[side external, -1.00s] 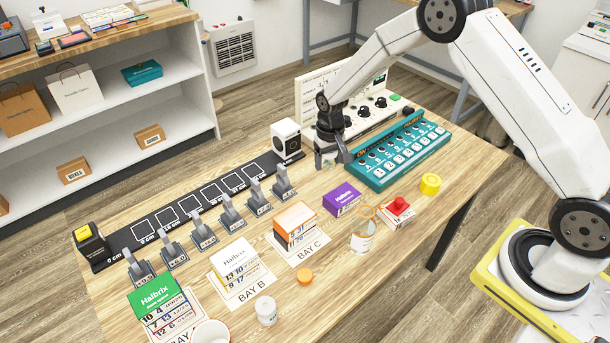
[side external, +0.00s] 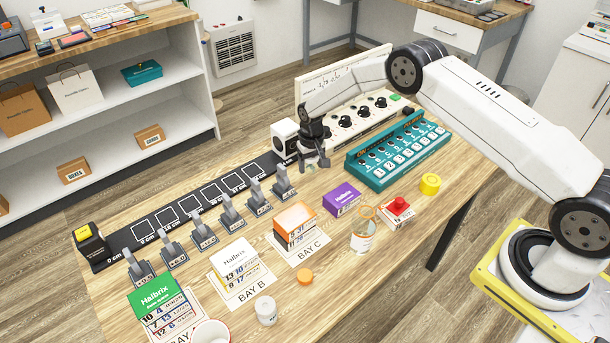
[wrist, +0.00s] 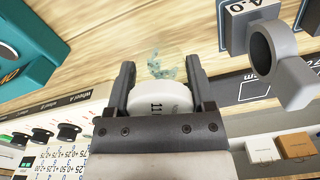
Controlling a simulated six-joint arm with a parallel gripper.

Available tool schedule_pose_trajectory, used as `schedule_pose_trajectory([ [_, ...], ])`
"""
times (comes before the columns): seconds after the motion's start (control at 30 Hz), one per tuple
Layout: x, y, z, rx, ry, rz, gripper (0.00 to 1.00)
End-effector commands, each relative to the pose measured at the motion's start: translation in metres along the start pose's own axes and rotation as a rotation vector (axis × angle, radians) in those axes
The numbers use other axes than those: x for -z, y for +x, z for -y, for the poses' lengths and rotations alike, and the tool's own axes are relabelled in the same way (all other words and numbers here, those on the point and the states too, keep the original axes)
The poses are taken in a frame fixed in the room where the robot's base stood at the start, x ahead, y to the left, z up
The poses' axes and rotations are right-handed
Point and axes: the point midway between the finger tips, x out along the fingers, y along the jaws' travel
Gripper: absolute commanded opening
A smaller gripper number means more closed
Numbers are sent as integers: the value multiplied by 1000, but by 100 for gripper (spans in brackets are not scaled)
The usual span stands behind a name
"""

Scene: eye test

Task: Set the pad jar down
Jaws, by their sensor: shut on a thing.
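My gripper (side external: 314,160) is at the back of the table, between the white block with a dark round face and the teal panel. In the wrist view its two fingers (wrist: 160,82) are shut on the pad jar, gripping its white lid (wrist: 160,98). A clear part with pale green pieces (wrist: 165,66) shows beyond the lid. In the side view the jar is small and mostly hidden by the fingers. I cannot tell whether its base touches the table.
The white block (side external: 285,138) stands close left of my gripper. A row of grey ring stands (side external: 284,186) runs along the black strip. The teal panel (side external: 398,151) is to the right. Bare wood lies in front, before the purple box (side external: 342,199).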

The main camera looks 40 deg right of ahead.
Motion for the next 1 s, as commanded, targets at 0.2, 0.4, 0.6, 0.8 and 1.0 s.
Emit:
schedule_pose_trajectory([
  [0.2, 1, 1, 0, 0, 0, 0, 11],
  [0.4, 4, 8, 1, 0, 0, 1, 11],
  [0.6, 4, 29, 1, 1, 0, -1, 11],
  [0.8, 5, 36, 1, 1, 0, -4, 11],
  [1.0, 4, 36, 1, 1, 0, -4, 11],
])
